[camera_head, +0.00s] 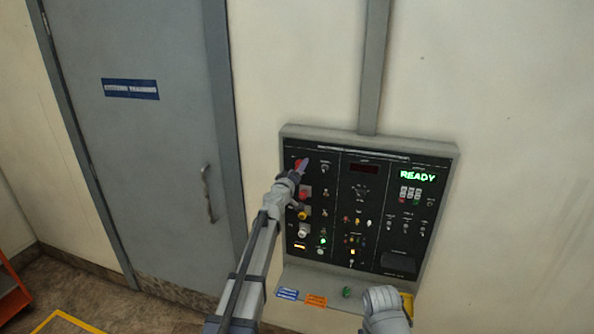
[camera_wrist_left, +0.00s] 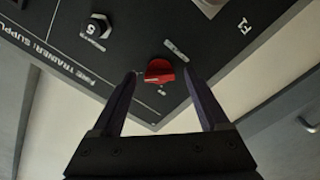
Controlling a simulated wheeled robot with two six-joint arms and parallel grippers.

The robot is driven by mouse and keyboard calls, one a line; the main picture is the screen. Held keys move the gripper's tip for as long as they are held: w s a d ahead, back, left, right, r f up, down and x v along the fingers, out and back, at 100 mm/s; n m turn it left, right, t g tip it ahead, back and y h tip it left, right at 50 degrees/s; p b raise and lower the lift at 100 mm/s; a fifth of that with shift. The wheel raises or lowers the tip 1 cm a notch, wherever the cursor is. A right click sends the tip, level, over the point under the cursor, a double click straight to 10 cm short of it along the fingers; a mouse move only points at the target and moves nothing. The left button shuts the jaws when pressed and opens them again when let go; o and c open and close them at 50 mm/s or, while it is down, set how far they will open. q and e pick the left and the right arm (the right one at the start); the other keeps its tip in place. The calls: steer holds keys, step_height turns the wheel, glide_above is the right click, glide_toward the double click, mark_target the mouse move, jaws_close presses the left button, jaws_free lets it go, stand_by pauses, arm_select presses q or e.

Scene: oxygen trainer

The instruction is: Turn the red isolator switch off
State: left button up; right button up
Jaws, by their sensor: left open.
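The red isolator switch (camera_wrist_left: 159,71) is a small red knob near the corner of the black panel, central in the left wrist view. Small labels lie on either side of it, too blurred to read. In the head view the red switch (camera_head: 297,163) shows at the panel's upper left, partly hidden by my gripper. My left gripper (camera_head: 303,167) is open, its dark fingers pointing at the panel. In the left wrist view the fingertips (camera_wrist_left: 159,74) lie on either side of the knob; contact cannot be told. My right gripper does not show.
The control panel (camera_head: 346,205) carries several knobs, lamps and a green READY display (camera_head: 417,175). A ledge (camera_head: 325,289) below holds blue and orange tags and a green item. A grey door (camera_head: 150,140) stands left. Part of my right arm shows at the bottom.

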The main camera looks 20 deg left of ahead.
arm_select(q)
steer(key=shift+s, duration=0.1)
steer(key=shift+c, duration=0.2)
jaws_close()
